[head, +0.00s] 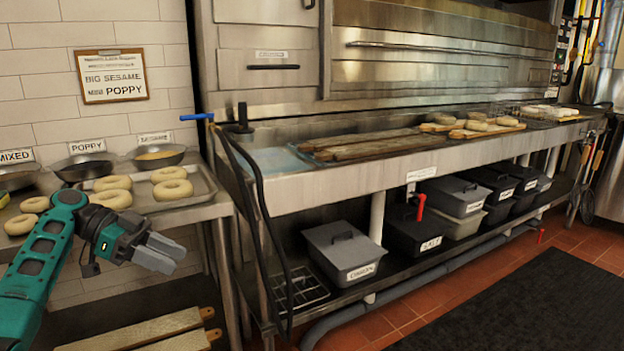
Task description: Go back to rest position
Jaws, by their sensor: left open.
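My left gripper (163,254) is in the lower left of the head view, at the end of my teal left arm. It is open and holds nothing. It hangs in front of the edge of the left counter, at about the level below the tray's front rim. My right gripper is not in view. Several bagels (172,190) lie on and beside a metal tray (203,197) on the left counter, behind my arm. My arm hides part of the counter and perhaps more bagels.
Bowls (158,155) stand behind the tray. A long steel counter (330,182) with wooden boards (370,149) and more bagels runs to the right. Lidded bins (343,250) fill its lower shelf. Two boards (150,331) lie low at left. The dark floor mat (530,310) is clear.

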